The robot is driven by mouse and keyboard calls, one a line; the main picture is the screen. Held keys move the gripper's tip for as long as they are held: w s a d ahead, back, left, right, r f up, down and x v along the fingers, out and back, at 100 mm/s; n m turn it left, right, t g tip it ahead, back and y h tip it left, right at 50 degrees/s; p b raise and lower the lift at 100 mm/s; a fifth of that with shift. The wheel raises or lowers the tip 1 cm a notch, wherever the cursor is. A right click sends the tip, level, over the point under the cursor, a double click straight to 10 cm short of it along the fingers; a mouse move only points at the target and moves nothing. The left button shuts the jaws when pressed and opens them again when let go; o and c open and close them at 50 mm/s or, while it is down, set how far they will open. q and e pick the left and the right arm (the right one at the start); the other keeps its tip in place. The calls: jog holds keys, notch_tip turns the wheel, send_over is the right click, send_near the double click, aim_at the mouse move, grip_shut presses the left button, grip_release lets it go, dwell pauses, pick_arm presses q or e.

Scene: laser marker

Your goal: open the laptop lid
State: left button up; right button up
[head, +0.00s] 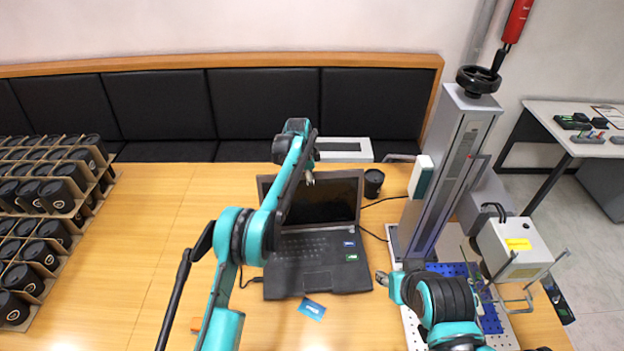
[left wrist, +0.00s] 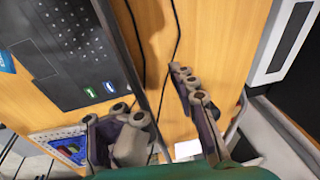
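The black laptop sits on the wooden table in the head view, its keyboard base (head: 312,262) flat and its lid (head: 335,205) raised, the dark screen facing me. My left gripper (head: 309,180) is at the upper edge of the lid, and my forearm covers part of the screen. In the left wrist view my left gripper (left wrist: 160,115) has its fingers apart. The lid (left wrist: 134,72) shows there nearly edge-on, running down between the fingers; contact cannot be told. The keyboard base (left wrist: 62,45) lies left of it. My right gripper (head: 382,279) is low beside the laptop's right side; its fingers are unclear.
A black mug (head: 374,183) and a white-grey box (head: 344,150) stand behind the laptop. A blue card (head: 312,309) lies in front. The laser marker column (head: 448,170) stands at the right, a rack of black cups (head: 50,205) at the left. Cables run right of the laptop.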

pick_arm(q)
jog(key=v, duration=1.2)
jog(key=shift+s+r, duration=0.2)
jog(key=shift+r, duration=0.05)
